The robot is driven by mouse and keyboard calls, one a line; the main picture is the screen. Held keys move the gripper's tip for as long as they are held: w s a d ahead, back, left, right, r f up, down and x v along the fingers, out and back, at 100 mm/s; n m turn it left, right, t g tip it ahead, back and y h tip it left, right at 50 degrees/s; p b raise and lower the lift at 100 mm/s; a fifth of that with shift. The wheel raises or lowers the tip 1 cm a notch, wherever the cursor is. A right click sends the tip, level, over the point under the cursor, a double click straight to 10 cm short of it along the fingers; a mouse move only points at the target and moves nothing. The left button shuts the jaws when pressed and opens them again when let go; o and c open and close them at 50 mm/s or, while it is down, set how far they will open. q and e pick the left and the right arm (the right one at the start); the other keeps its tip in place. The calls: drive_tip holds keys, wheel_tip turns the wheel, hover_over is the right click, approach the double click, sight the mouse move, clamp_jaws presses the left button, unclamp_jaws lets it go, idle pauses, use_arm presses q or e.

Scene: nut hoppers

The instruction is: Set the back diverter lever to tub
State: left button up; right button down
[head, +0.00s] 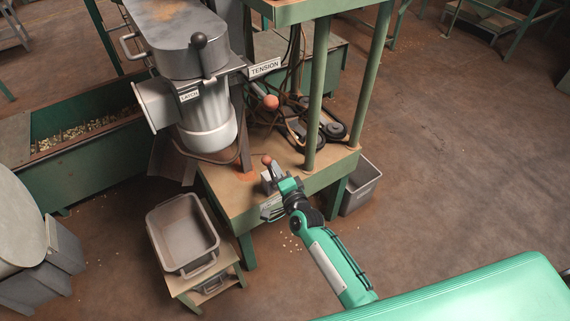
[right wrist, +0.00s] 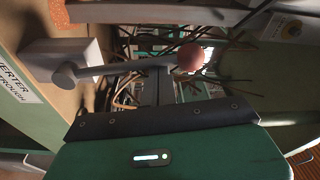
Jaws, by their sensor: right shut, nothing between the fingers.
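A lever with a reddish ball knob (head: 267,160) stands on a grey block at the front of the green-legged table. In the right wrist view its grey shaft runs sideways from the block (right wrist: 88,50) to the knob (right wrist: 190,57). A partly cut-off label (right wrist: 15,85) beside it reads "VERTER" and "ROUGH". My right gripper (head: 276,183) is shut and empty, close beside this lever; its dark-edged green body (right wrist: 165,125) fills the lower wrist view. I cannot tell whether it touches the lever. A grey tub (head: 183,270) sits on a low stand at lower left. My left gripper is out of view.
A red ball (head: 270,102) shows below the "TENSION" sign (head: 265,67). A green trough (head: 50,180) holds nuts. A grey bin (head: 362,188) stands right; open floor lies beyond.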

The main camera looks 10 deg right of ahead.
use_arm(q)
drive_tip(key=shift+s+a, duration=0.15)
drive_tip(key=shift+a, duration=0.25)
use_arm(e)
drive_tip(key=a+n, duration=0.1)
drive_tip(key=s+a+n, duration=0.1)
drive_tip(key=n, duration=0.1)
drive_tip(key=a+f+n, duration=0.1)
drive_tip(key=shift+s+a, duration=0.2)
drive_tip(key=shift+a, duration=0.2)
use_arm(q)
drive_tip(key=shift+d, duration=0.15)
